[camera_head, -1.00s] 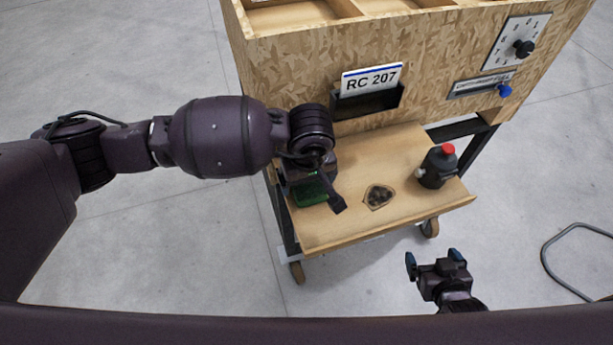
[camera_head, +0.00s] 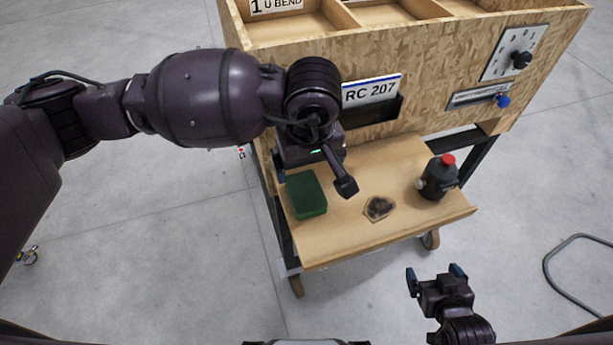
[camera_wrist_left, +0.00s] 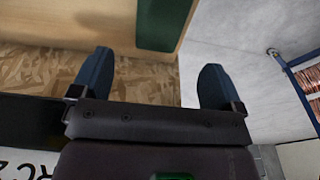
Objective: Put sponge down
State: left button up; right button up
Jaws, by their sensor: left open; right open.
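The green sponge (camera_head: 306,194) lies flat on the left part of the cart's wooden lower shelf (camera_head: 345,235). My left gripper (camera_head: 308,158) is above the shelf, just behind the sponge in the head view; its fingers are mostly hidden there. In the left wrist view the blue fingers of my left gripper (camera_wrist_left: 153,78) are spread apart with nothing between them. The sponge (camera_wrist_left: 163,22) shows beyond the fingertips, at the top edge. My right gripper (camera_head: 437,277) is open and empty in front of the shelf's right part.
A dark bottle with a red cap (camera_head: 438,177) stands on the shelf's right side. The chipboard panel with the RC 207 card holder (camera_head: 371,90) rises behind.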

pick_arm(q)
jog(key=s+d+r+n+g+h, duration=0.2)
jog(key=s+d+n+g+h, duration=0.4)
jog(key=s+d+g+h, duration=0.3)
notch_tip(320, 180, up, 4)
jog(key=r+n+h, duration=0.1)
jog(key=n+h, duration=0.6)
jog(key=h, duration=0.1)
jog(key=w+a+n+t+h, duration=0.55)
jog(key=n+t, duration=0.45)
jog(key=n, duration=0.4)
jog(key=w+a+f+n+t+y, duration=0.3)
jog(key=a+f+n+t+y, duration=0.35)
jog(key=n, duration=0.55)
jog(key=w+a+f+n+t+y, duration=0.25)
jog(key=a+n+t+y, duration=0.25)
jog(key=a+n+t, duration=0.45)
jog(key=s+a+f+n+g+y, duration=0.3)
jog(key=s+a+f+n+y, duration=0.2)
jog(key=s+a+f+n, duration=0.2)
jog(key=s+a+f+n+g+y, duration=0.3)
jog(key=s+a+f+n+y, duration=0.2)
jog(key=f+n, duration=0.7)
jog(key=s+a+f, duration=0.2)
jog(key=a, duration=0.1)
jog(key=shift+a+f+g+y, duration=0.3)
jog(key=shift+f+y, duration=0.05)
jog(key=shift+y, duration=0.05)
pick_arm(e)
jog(key=shift+f, duration=0.15)
